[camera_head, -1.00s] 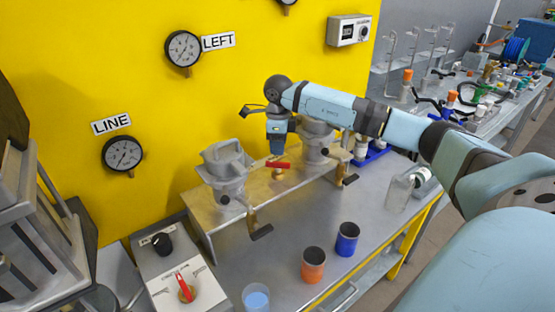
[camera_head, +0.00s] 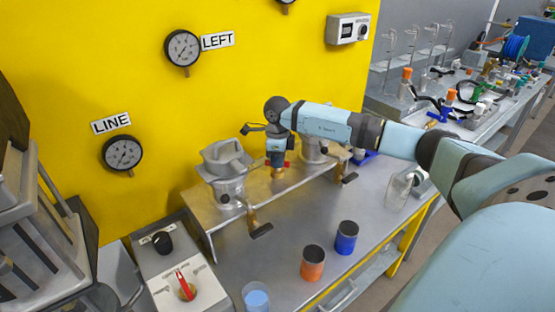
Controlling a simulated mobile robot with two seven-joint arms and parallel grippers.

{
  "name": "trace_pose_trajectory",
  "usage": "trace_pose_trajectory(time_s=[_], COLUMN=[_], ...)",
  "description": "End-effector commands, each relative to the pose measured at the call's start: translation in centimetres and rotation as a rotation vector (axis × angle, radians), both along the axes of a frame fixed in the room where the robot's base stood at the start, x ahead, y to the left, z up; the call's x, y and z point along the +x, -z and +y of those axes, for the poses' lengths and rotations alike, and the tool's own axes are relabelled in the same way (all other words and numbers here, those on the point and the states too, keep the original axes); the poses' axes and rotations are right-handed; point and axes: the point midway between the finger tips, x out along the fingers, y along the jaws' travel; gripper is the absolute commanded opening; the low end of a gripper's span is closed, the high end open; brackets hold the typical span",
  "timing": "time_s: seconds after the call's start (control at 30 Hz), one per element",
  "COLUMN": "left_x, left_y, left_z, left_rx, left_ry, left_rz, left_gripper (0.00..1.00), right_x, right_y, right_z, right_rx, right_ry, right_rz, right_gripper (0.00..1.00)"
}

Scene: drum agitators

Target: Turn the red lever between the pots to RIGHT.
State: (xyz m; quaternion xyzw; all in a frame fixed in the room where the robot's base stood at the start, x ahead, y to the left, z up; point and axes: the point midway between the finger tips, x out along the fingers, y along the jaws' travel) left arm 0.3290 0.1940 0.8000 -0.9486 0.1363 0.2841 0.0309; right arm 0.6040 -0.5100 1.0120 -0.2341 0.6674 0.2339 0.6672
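The two grey metal pots, the left pot (camera_head: 225,172) and the right pot (camera_head: 314,150), stand on a raised metal shelf (camera_head: 257,192). Between them is a brass valve stem (camera_head: 278,174) with the red lever, of which only a small bit of red shows. My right gripper (camera_head: 276,164) points down right at the lever and covers most of it. Whether its fingers touch or grip the lever is hidden. My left gripper is not in view.
An orange cup (camera_head: 313,264), a blue cup (camera_head: 346,238) and a beaker of blue liquid (camera_head: 256,297) stand on the bench in front. A control box with a red knob (camera_head: 186,287) is at lower left. Gauges hang on the yellow wall (camera_head: 90,60).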

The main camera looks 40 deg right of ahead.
Motion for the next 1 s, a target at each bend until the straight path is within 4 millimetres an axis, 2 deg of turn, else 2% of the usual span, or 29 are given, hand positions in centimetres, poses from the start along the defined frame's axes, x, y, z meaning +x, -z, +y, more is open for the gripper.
trace_pose_trajectory(time_s=[0.27, 0.47, 1.0], left_x=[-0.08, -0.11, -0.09], left_y=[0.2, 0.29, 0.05], left_z=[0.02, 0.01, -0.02], left_rx=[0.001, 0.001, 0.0], left_ry=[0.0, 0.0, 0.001], left_rz=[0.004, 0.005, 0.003], left_gripper=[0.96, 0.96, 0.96], right_x=[0.01, 0.04, 0.05], right_y=[-0.02, -0.04, -0.09], right_z=[0.02, 0.02, 0.02], right_rx=[0.001, 0.001, 0.001], right_ry=[0.029, 0.125, 0.612], right_rz=[-0.001, -0.001, -0.002], right_gripper=[0.0, 0.0, 0.0])
